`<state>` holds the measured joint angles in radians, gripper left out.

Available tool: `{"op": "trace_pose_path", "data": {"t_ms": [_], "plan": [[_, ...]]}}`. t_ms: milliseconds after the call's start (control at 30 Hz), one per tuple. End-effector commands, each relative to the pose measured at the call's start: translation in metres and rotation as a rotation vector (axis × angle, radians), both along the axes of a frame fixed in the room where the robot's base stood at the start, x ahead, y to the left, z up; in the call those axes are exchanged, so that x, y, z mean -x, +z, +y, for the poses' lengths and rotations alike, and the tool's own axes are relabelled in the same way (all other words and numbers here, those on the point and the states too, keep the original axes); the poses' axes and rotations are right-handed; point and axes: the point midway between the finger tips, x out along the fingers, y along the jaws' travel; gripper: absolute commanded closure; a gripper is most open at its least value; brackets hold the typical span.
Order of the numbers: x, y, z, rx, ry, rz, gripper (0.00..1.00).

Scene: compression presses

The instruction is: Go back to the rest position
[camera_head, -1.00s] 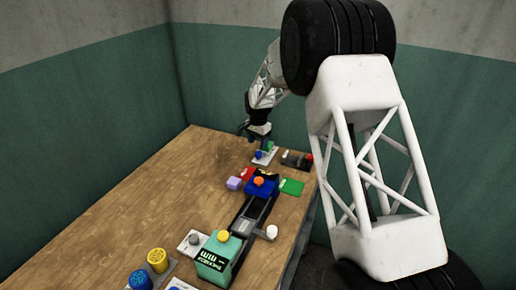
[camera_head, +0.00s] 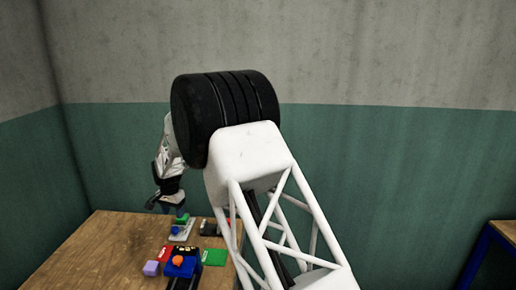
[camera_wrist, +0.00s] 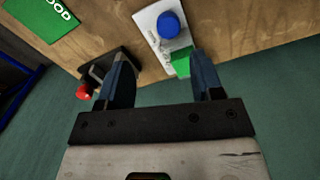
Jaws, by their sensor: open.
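My gripper (camera_head: 166,205) is open and empty in the head view, above the far end of the wooden table (camera_head: 95,250). In the wrist view my gripper (camera_wrist: 160,65) shows its two dark blue fingers spread apart, with nothing held between them. Beyond the fingertips is a white plate (camera_wrist: 147,22) with a blue round button (camera_wrist: 170,24) and a green block (camera_wrist: 181,62). The same white plate (camera_head: 183,234) shows below my gripper in the head view. My black and white arm hides part of the table's right side.
A black device with a red knob (camera_wrist: 83,92) stands beside the white plate. Nearer are a blue press with an orange button (camera_head: 179,260), a green pad (camera_head: 214,257), a red pad (camera_head: 164,254) and a purple block (camera_head: 151,268). Another table (camera_head: 503,232) is at the right.

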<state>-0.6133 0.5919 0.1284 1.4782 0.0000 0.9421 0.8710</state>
Motion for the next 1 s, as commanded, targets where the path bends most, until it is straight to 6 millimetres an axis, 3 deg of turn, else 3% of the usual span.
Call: {"op": "trace_pose_path", "data": {"t_ms": [167,467,1000], "plan": [[0.002,0.026,-0.029,-0.006,0.004,-0.009,0.40],[0.018,0.083,-0.103,-0.014,0.026,-0.028,0.40],[0.076,0.172,-0.238,-0.026,0.068,-0.068,0.40]]}}
